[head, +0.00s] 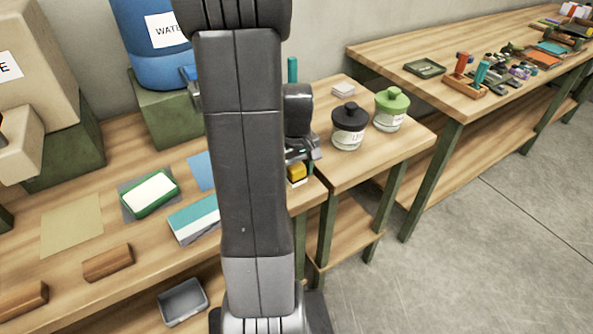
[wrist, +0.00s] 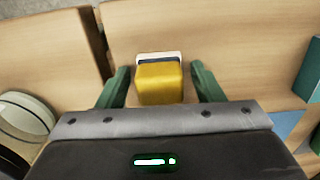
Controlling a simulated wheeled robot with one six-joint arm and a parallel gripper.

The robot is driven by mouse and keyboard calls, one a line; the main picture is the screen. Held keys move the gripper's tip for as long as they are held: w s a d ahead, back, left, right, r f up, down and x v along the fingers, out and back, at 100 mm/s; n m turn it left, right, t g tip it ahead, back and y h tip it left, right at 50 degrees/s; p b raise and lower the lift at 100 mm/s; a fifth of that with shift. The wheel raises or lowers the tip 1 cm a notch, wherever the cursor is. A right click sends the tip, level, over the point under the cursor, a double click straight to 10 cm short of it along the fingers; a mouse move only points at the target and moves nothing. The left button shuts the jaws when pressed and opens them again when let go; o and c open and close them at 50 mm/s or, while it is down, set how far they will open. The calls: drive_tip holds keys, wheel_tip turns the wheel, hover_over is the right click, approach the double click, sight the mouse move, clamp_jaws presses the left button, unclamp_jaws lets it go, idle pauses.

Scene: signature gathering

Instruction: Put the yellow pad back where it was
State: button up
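The yellow pad (wrist: 159,84) is a small yellow block with a white and dark edge at its far end. It lies between the two green fingers of my gripper (wrist: 160,66) in the wrist view, with a narrow gap on each side. My gripper is open around it, not touching it as far as I can see. In the head view the yellow pad (head: 297,173) shows below my gripper, near the front edge of the wooden table. My arm hides part of the table there, and the fingers are not clear in that view.
A black-lidded jar (head: 348,128) and a green-lidded jar (head: 391,108) stand to the right, near a white stack (head: 343,90). A blue water container (head: 150,55) stands at the back. A green-framed white pad (head: 149,192) and a teal-and-white item (head: 194,218) lie left of my arm.

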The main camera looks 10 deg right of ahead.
sight(297, 167)
wheel_tip(297, 167, up, 12)
drive_tip(key=shift+r+p, duration=0.2)
drive_tip(key=shift+p, duration=0.1)
idle(0.4)
drive_tip(key=shift+f, duration=0.1)
drive_tip(key=shift+f, duration=4.15)
